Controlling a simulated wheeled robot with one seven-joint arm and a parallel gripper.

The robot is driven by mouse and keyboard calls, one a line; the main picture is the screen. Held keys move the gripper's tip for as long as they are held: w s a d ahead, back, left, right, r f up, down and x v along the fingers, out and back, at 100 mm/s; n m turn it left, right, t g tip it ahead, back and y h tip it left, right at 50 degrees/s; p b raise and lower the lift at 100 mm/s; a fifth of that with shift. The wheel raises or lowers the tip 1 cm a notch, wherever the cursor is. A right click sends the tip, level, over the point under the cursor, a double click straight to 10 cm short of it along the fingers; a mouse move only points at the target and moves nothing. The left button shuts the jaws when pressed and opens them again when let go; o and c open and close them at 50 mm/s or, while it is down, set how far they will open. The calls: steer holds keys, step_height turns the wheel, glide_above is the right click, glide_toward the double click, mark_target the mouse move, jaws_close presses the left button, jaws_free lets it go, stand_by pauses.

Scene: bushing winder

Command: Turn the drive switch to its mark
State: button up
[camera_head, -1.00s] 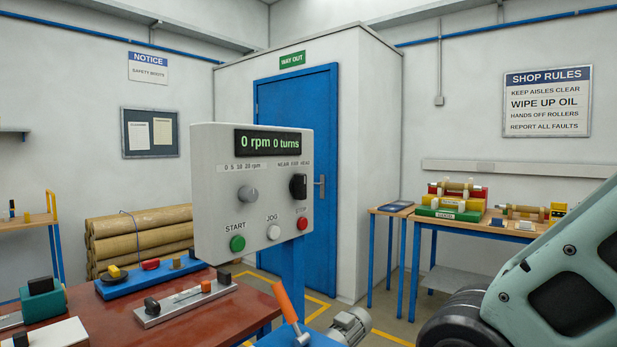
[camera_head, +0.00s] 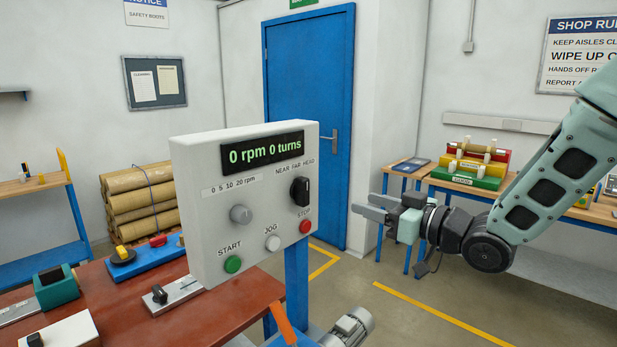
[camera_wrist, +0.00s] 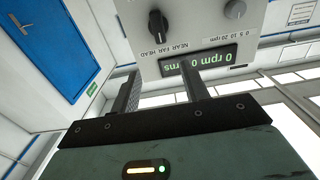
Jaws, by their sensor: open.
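The drive switch is a black knob (camera_head: 300,191) under the label NEAR FAR HEAD, at the upper right of the grey control panel (camera_head: 205,172). It also shows in the wrist view (camera_wrist: 157,22), where the panel is seen upside down. The green display (camera_head: 265,150) reads 0 rpm 0 turns. My gripper (camera_head: 368,206) is open and empty, in the air to the right of the panel, with its fingers pointing left. In the wrist view its two fingers (camera_wrist: 163,95) stand apart, with the panel beyond them.
The panel also carries a grey speed knob (camera_head: 240,214) and START (camera_head: 232,264), JOG (camera_head: 272,243) and STOP (camera_head: 305,227) buttons. A red-brown bench (camera_head: 225,310) stands below left. An orange lever (camera_head: 283,322) and a motor (camera_head: 348,328) are below the panel.

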mark_target(307, 185)
steer(key=p+x, duration=0.6)
steer(key=x, duration=0.9)
steer(key=shift+w+a+r+p, duration=0.1)
steer(key=shift+a+p, duration=0.15)
steer(key=shift+p, duration=0.05)
steer(key=shift+w+a, duration=0.5)
steer(key=shift+c, duration=0.3)
steer(key=c, duration=0.9)
